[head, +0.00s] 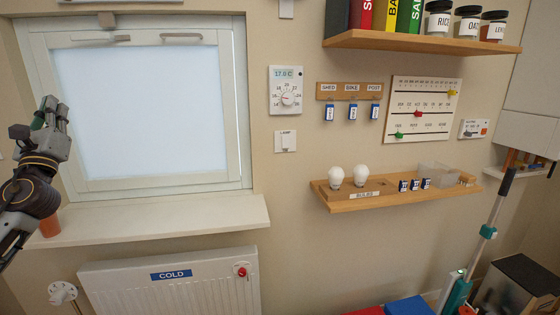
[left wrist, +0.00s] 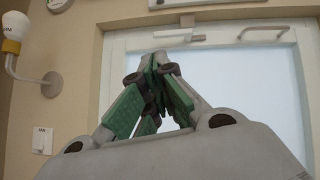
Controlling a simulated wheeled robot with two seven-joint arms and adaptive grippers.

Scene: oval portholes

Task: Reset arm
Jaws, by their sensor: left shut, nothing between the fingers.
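My left gripper (head: 52,108) is raised at the left edge of the head view, in front of the left side of the window frame. It is shut and empty. In the left wrist view its green-padded fingers (left wrist: 152,95) meet at the tips, with the window behind them. My left arm comes in from the left edge. My right gripper is in neither view.
A window (head: 150,110) has a sill (head: 160,220) below it, with an orange pot (head: 49,226) near the left arm. A radiator (head: 170,285) is underneath. A wooden shelf (head: 400,197) holds bulbs at right. A wall lamp (left wrist: 50,83) shows in the left wrist view.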

